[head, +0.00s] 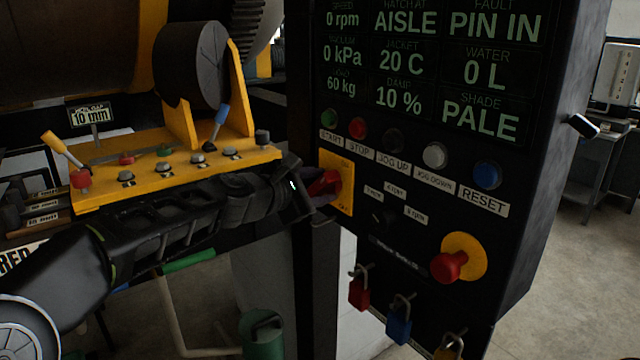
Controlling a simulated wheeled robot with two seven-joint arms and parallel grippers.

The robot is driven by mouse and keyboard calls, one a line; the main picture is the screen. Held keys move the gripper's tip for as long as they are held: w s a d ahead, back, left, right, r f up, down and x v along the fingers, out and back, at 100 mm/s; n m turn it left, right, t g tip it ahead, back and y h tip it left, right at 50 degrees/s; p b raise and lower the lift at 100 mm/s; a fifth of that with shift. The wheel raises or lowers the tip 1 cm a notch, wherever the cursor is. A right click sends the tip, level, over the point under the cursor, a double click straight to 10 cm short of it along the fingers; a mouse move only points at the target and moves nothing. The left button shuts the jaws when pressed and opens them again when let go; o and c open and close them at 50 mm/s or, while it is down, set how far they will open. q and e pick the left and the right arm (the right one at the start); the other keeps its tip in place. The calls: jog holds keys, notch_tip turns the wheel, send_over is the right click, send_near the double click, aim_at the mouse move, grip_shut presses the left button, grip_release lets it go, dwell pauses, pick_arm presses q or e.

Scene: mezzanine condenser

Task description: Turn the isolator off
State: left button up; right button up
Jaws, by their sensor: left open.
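The isolator is a red rotary handle (324,183) on a yellow plate (346,180) at the left edge of the black control panel. Small lettering shows at the top and bottom of the plate, too small to read surely. My left gripper (312,194) is at the handle, its fingers reaching in from the left. The jaws are open. The fingers partly cover the handle, and I cannot tell whether they touch it. My right gripper is not in view.
The panel carries several buttons, including a blue reset button (487,175), and a red emergency knob (449,265) on a yellow disc. Red (359,293) and blue (399,328) padlocks hang below. A yellow bracket (180,170) with levers lies just behind my left arm. Floor at right is open.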

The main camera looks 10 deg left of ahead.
pick_arm(q)
jog(key=shift+c, duration=0.5)
grip_shut()
